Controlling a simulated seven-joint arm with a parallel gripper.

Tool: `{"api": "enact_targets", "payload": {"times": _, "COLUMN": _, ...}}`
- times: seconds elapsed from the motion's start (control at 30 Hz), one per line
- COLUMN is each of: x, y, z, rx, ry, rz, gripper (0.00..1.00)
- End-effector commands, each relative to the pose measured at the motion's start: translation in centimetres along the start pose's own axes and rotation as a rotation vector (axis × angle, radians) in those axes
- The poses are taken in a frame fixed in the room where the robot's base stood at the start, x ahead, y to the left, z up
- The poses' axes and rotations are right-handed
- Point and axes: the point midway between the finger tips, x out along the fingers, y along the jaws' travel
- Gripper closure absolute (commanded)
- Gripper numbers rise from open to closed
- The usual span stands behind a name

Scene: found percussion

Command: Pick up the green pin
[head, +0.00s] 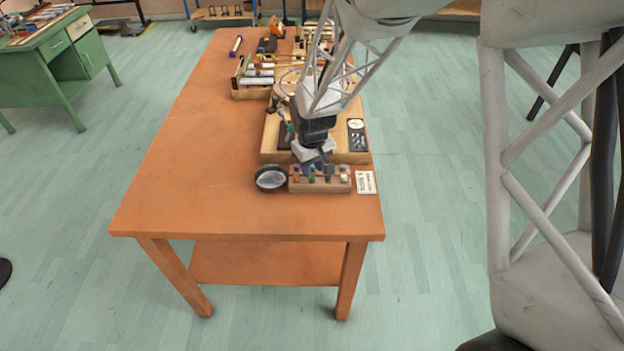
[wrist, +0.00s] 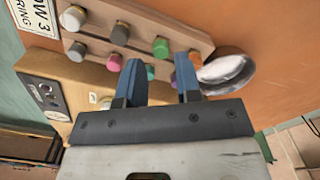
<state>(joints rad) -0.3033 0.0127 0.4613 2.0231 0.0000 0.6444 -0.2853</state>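The green pin (wrist: 161,47) stands in a wooden pin block (wrist: 185,37), in the row with a grey pin (wrist: 120,32) and a cream pin (wrist: 73,17). A teal pin (wrist: 150,72) in the other row shows between my fingers. In the head view the block (head: 320,187) is at the table's near right, with a green pin (head: 312,176) in its front. My gripper (wrist: 160,64) is open, its two blue fingers apart. The green pin appears just beyond the fingertips, between their lines. In the head view my gripper (head: 314,164) is over the block. I cannot tell whether it touches a pin.
A black-rimmed dish (head: 271,179) adjoins the block's left end. A printed card (head: 365,183) lies to its right. A wooden tray (head: 268,148) sits behind. The table's (head: 190,180) left side is clear.

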Motion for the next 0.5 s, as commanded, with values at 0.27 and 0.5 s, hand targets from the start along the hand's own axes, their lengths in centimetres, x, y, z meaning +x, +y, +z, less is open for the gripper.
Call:
{"api": "enact_targets", "payload": {"times": 0.27, "x": 3.0, "y": -0.1, "z": 0.0, "rx": 0.0, "ry": -0.001, "rz": 0.0, "gripper": 0.69}}
{"api": "enact_targets", "payload": {"times": 0.5, "x": 3.5, "y": -0.1, "z": 0.0, "rx": 0.0, "ry": 0.0, "rz": 0.0, "gripper": 0.69}}
